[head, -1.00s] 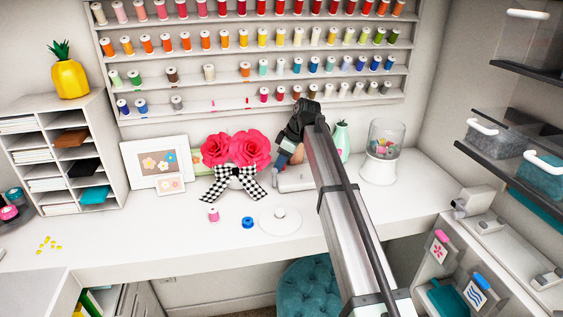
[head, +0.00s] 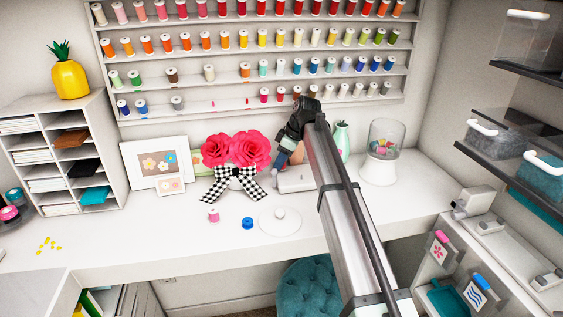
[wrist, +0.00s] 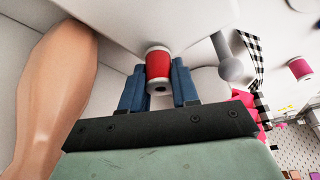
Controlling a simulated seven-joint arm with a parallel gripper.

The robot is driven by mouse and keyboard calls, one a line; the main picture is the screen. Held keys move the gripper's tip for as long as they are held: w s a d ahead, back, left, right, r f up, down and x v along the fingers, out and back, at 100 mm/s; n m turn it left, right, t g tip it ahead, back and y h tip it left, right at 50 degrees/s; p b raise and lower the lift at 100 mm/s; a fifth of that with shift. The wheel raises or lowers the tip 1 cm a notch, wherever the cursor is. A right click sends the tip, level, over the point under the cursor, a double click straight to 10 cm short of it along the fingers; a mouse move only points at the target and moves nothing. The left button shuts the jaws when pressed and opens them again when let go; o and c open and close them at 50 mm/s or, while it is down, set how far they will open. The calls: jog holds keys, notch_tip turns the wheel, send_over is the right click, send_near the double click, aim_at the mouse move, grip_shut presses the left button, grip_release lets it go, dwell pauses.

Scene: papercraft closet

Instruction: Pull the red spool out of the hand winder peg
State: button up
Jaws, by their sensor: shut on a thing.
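The red spool (wrist: 158,68) has white ends and sits between the blue fingers of my gripper (wrist: 158,64) in the wrist view. The fingers are shut on its sides. The white hand winder body (wrist: 145,20) is at the spool's far end in that view. Whether the peg is still inside the spool cannot be seen. In the head view the winder (head: 294,181) shows as a low white shape on the desk, behind my arm.
A grey round-ended handle (wrist: 231,64) is close right of my fingers. A smooth tan object (wrist: 55,85) stands close left. Pink roses (head: 236,150) with a checkered bow, a pink spool (head: 213,215), a blue bobbin (head: 247,223) and a glass jar (head: 386,140) are nearby.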

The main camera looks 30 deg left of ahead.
jog(key=shift+r, duration=0.6)
jog(key=shift+r, duration=0.7)
jog(key=shift+r, duration=0.6)
jog(key=shift+r, duration=0.1)
jog(key=shift+r, duration=1.4)
jog(key=shift+r, duration=0.1)
notch_tip(320, 180, up, 3)
jog(key=shift+f, duration=0.1)
